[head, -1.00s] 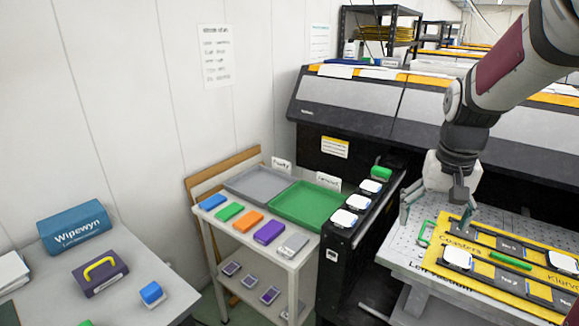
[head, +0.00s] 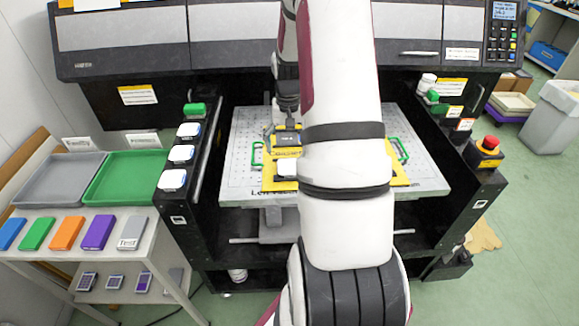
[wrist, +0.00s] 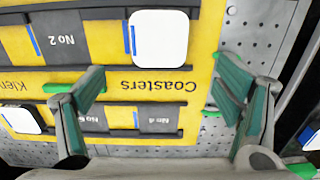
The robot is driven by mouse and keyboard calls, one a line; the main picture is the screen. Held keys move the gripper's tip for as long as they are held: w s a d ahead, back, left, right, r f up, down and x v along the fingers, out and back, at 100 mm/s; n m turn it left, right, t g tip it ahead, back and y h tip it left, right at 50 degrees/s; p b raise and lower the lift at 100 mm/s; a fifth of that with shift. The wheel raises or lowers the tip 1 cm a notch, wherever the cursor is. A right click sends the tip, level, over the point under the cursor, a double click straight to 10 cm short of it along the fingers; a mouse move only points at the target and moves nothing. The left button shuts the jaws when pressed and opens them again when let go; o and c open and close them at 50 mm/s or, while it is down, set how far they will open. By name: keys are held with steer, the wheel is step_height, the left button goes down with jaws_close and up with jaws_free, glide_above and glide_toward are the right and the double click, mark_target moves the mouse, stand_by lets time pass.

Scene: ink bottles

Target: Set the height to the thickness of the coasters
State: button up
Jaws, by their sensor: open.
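In the wrist view my gripper (wrist: 160,72) is open and empty above a yellow jig (wrist: 215,30) lettered "Coasters". A white rounded-square coaster (wrist: 160,37) lies in a slot of the jig, with another (wrist: 23,119) at the left. In the head view the jig (head: 400,180) lies on the pale perforated printer bed (head: 430,178), largely hidden by my arm. A coaster (head: 287,168) shows on it. My gripper is mostly hidden in the head view. A control panel (head: 503,30) with a small screen and keys is at the printer's top right. The screen text is too small to read.
White-topped pieces (head: 181,153) and a green block (head: 194,109) sit on the printer's left ledge. A red stop button (head: 492,143) is on the right. Grey (head: 60,178) and green (head: 128,177) trays stand on a left cart. Floor is clear at the front right.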

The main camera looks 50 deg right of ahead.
mark_target(289, 165)
steer(key=shift+s+a+f+p, duration=0.15)
steer(key=shift+f+p, duration=0.15)
steer(key=shift+f, duration=1.45)
steer(key=shift+s+a+f+p, duration=0.15)
steer(key=shift+f+p, duration=0.15)
steer(key=shift+f, duration=1.4)
steer(key=c, duration=1.4)
